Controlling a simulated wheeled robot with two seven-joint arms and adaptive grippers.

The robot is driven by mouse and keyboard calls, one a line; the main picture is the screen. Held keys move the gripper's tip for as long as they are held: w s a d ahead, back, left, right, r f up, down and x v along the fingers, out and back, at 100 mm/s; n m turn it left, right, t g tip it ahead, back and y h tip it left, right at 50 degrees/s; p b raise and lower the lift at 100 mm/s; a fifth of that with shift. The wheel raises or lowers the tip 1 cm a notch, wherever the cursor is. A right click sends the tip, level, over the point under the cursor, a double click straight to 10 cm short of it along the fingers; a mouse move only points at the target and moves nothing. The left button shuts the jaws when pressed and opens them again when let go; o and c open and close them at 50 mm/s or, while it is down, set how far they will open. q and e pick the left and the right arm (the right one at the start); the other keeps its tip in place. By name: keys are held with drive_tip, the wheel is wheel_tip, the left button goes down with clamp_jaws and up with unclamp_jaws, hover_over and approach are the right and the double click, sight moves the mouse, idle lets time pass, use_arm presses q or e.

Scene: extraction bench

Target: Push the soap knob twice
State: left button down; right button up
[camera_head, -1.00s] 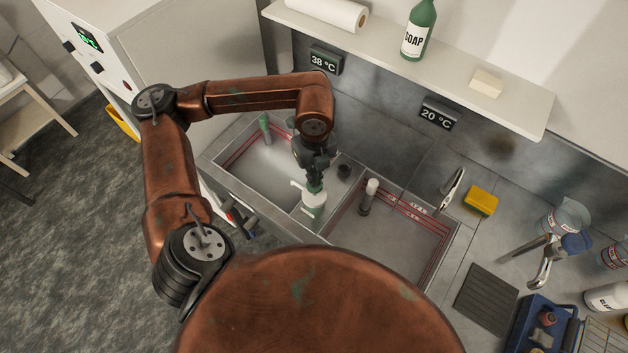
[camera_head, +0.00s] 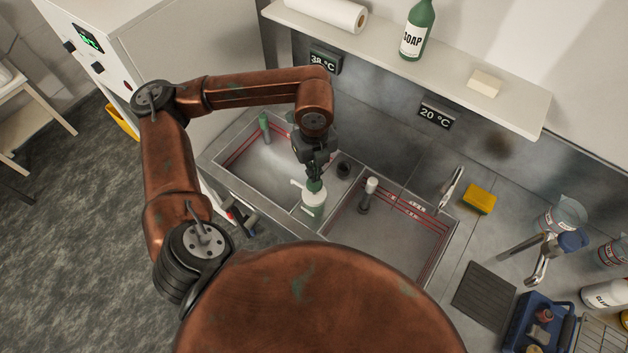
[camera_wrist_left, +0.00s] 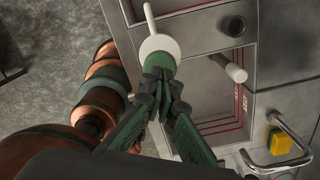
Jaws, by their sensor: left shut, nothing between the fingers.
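The soap dispenser (camera_head: 313,208) stands upright on the divider between the two sink basins, with a pale body and a spout pointing left. Its white round knob (camera_wrist_left: 160,47) shows from above in the left wrist view. My left gripper (camera_head: 315,186) is shut and empty, pointing down over the knob. In the left wrist view its green fingertips (camera_wrist_left: 160,68) are together and overlap the knob's near edge. I cannot tell whether they touch it or hover just above. The fingers hide part of the knob. My right gripper is not in view.
A dark round cup-like thing (camera_head: 344,169) and a white-topped post (camera_head: 369,190) stand close to the gripper. A green upright thing (camera_head: 264,124) stands by the left basin. The shelf (camera_head: 450,85) above holds a green soap bottle (camera_head: 418,30). A yellow sponge (camera_head: 479,200) lies right.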

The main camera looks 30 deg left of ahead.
use_arm(q)
wheel_tip(320, 180, up, 6)
drive_tip(key=p, duration=0.2)
drive_tip(key=shift+f+p, duration=0.1)
drive_tip(key=shift+p, duration=0.25)
idle(0.4)
